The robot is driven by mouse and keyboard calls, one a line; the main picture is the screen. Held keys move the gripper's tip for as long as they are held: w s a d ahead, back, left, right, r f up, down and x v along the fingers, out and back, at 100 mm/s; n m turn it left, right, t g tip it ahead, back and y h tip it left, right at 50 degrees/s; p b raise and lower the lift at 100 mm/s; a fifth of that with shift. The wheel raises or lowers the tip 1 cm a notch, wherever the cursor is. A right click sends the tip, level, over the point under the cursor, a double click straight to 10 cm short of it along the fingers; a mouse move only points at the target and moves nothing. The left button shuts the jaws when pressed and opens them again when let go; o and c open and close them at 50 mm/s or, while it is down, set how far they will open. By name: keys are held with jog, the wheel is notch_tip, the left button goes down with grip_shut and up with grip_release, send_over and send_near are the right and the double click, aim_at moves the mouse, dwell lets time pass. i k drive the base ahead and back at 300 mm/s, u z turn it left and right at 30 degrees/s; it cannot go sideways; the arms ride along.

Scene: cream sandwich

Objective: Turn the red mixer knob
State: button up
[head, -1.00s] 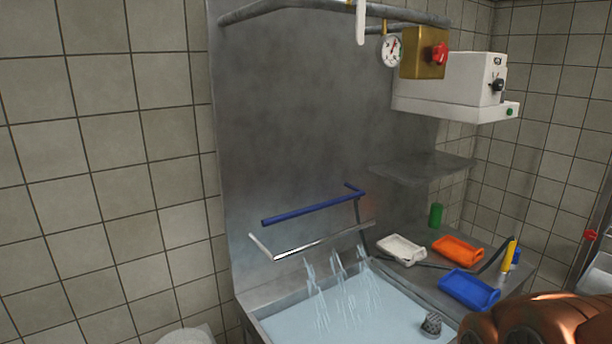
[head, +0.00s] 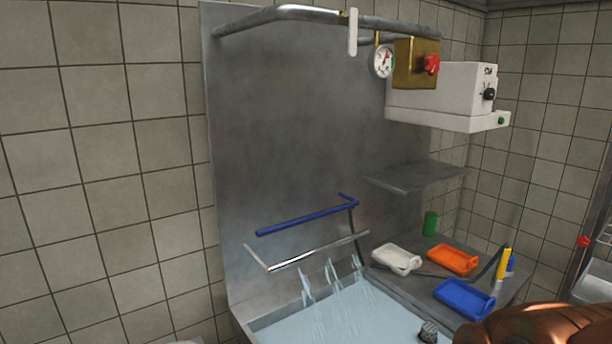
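The red knob (head: 432,65) sits on the right face of a brass mixer box (head: 407,76), high on the overhead pipe in the head view. A round pressure gauge (head: 383,62) hangs just left of the box. A second, smaller red knob or handle (head: 583,242) shows at the far right edge. My gripper is not in the picture, so nothing is seen touching the mixer knob.
Below is a water-filled sink (head: 340,322) with a blue bar (head: 305,219) and a chrome spray bar (head: 315,252). White (head: 396,259), orange (head: 453,259) and blue (head: 464,299) trays lie on the counter. A white box unit (head: 440,108) hangs right of the mixer.

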aim_at(431, 65)
jog(key=z, duration=0.05)
jog(key=k, duration=0.65)
jog(key=z, duration=0.5)
jog(key=i, duration=1.45)
jog(key=u, duration=0.45)
